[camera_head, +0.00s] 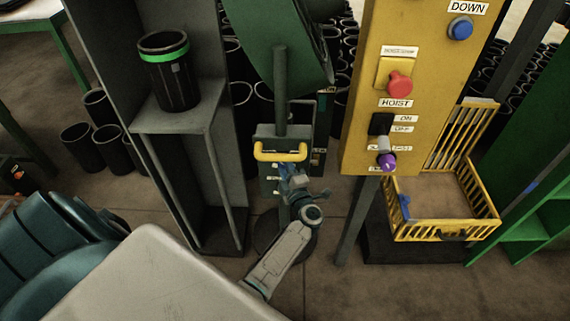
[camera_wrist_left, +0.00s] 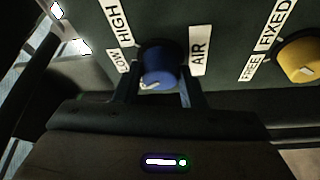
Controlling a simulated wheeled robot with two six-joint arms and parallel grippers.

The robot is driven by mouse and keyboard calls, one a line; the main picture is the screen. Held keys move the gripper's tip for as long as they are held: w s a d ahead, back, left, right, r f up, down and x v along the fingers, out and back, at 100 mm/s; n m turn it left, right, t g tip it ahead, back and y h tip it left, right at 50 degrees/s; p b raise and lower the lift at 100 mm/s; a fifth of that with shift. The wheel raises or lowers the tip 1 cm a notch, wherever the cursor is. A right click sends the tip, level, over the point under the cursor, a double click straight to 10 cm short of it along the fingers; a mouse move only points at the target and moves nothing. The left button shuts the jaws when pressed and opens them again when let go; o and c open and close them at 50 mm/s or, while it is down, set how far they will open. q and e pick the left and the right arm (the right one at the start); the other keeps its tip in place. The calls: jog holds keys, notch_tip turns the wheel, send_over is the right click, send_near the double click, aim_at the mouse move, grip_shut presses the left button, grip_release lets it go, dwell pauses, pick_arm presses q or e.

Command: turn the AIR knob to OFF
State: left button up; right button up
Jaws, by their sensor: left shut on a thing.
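The AIR knob (camera_wrist_left: 160,66) is a blue round knob on a dark green panel in the left wrist view. The AIR label (camera_wrist_left: 200,50) is right of it, and HIGH (camera_wrist_left: 118,20) and LOW (camera_wrist_left: 118,60) labels are to its left. A pale mark shows near the knob's lower left edge. No OFF label is readable beside it. My left gripper (camera_wrist_left: 160,88) is shut on the knob, one finger on each side. In the head view my left gripper (camera_head: 293,181) is at the green control box and largely covers the knob. My right gripper is not in view.
A yellow knob (camera_wrist_left: 300,58) with FREE and FIXED labels is right of the AIR knob. A yellow handle (camera_head: 281,152) crosses the box above my gripper. A yellow hoist panel (camera_head: 360,130) stands to the right, and a grey stand (camera_head: 190,115) with a black sleeve (camera_head: 174,82) is left.

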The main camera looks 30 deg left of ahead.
pick_arm(q)
jog(key=shift+n+g+h+p, duration=0.3)
jog(key=shift+n+g+p, duration=0.15)
jog(key=shift+n, duration=0.95)
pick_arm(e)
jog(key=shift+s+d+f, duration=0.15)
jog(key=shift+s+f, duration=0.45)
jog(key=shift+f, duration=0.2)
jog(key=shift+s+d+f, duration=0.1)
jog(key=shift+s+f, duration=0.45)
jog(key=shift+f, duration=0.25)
pick_arm(q)
jog(key=o, duration=1)
jog(key=shift+r, duration=0.1)
jog(key=shift+d, duration=0.1)
